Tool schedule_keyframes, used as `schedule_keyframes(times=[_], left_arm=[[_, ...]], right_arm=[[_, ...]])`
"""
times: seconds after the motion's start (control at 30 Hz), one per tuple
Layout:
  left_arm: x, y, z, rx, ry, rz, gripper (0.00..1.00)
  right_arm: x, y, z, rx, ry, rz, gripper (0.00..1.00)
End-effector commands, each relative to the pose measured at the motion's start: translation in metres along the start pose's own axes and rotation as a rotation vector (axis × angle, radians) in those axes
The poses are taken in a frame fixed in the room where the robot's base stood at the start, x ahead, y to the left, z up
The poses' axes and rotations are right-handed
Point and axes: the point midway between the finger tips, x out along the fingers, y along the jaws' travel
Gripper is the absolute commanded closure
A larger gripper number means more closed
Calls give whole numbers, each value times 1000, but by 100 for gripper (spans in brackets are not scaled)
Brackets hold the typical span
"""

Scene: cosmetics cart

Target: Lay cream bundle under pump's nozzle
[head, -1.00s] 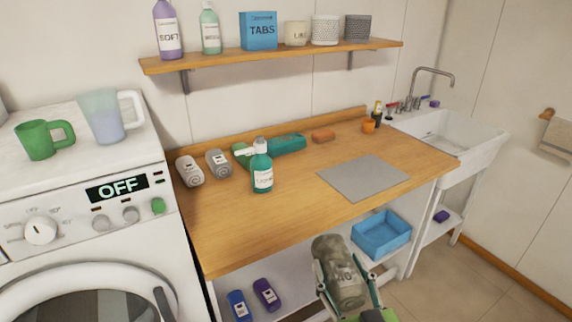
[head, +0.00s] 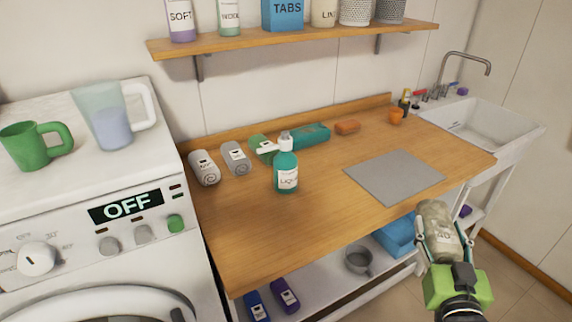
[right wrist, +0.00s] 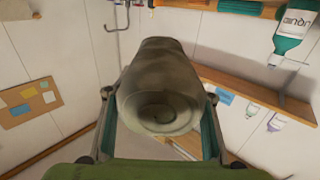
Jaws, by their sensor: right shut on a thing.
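The cream bundle (head: 437,222), a rolled cloth with a printed label, is between the fingers of my right gripper (head: 441,238). My right gripper is shut on it and holds it in front of the counter's right front edge, below the grey mat. In the right wrist view the bundle (right wrist: 160,90) fills the middle, its spiral end facing the camera. The pump bottle (head: 286,172) is teal with a white pump head and stands upright on the counter. Its nozzle (head: 268,148) points left. My left gripper is not in view.
Rolled bundles (head: 204,168) (head: 235,158) lie left of the pump, with a green one (head: 262,146) behind the nozzle and a teal item (head: 311,136) behind. A grey mat (head: 394,178) lies right. The counter (head: 265,228) in front of the pump is clear.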

Motion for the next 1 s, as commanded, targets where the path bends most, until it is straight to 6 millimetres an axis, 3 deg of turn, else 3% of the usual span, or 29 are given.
schedule_keyframes(times=[0.17, 0.37, 0.7, 0.83, 1.0], left_arm=[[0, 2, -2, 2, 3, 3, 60], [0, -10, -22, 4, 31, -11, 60], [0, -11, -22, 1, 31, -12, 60], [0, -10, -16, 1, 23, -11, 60], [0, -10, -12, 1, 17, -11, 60]], right_arm=[[0, -1, -1, 0, 2, -1, 77], [-5, -9, 2, -1, -2, -15, 77], [-70, -100, 7, -4, -8, -172, 77], [-88, -116, 5, 0, -4, -200, 77], [-115, -115, 18, 2, -7, -210, 77]])
